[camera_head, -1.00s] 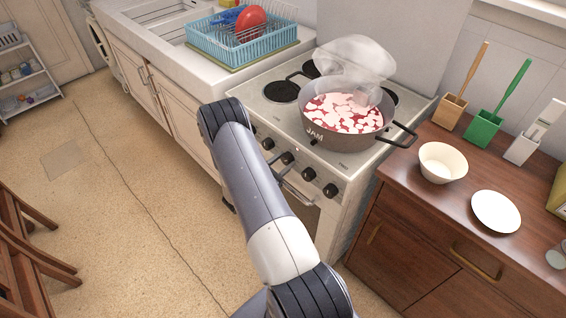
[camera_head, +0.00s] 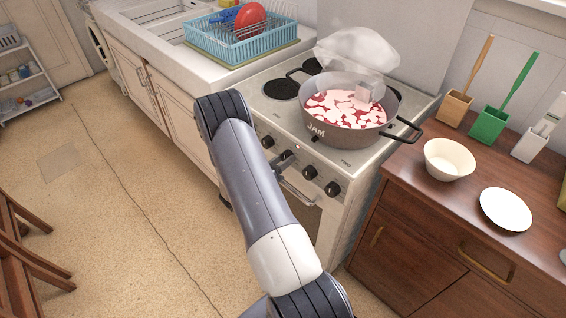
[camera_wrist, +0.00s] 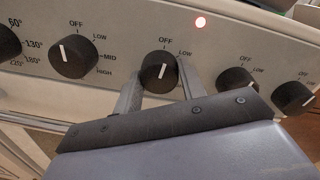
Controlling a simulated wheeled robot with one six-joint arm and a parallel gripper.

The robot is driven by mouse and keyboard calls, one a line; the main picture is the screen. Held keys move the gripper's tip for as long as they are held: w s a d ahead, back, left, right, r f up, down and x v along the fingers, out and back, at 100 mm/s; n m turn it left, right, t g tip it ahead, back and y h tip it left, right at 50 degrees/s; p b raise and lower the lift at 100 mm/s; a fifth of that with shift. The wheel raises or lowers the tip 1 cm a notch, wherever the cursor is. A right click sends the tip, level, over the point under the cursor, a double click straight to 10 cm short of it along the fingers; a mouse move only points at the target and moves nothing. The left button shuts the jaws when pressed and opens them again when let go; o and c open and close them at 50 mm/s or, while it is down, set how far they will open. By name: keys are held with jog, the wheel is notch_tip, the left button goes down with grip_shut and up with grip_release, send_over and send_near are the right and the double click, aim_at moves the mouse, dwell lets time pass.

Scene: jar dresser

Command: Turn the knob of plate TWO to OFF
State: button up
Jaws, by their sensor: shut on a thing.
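The stove's control panel (camera_wrist: 120,85) fills the wrist view with a row of black knobs. My gripper (camera_wrist: 160,82) has a finger on each side of one knob (camera_wrist: 160,66) and is shut on it. A neighbouring knob (camera_wrist: 73,57) stands to the left, and others (camera_wrist: 235,82) to the right. In the head view my arm partly covers the stove front (camera_head: 335,215).
A bowl (camera_head: 449,160) and plate (camera_head: 505,209) stand on the wooden cabinet (camera_head: 400,225). The floor (camera_head: 110,170) at left is mostly clear.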

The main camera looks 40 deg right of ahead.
jog(key=shift+n, duration=0.6)
jog(key=o, duration=1)
jog(key=shift+a, duration=0.1)
jog(key=a, duration=0.3)
jog(key=a+b, duration=0.1)
jog(key=a, duration=0.3)
jog(key=s+a, duration=0.1)
jog(key=a, duration=0.2)
jog(key=shift+s+a+r+b, duration=0.1)
jog(key=shift+a+r+b, duration=0.1)
jog(key=shift+a+b, duration=0.15)
jog(key=shift+d, duration=0.1)
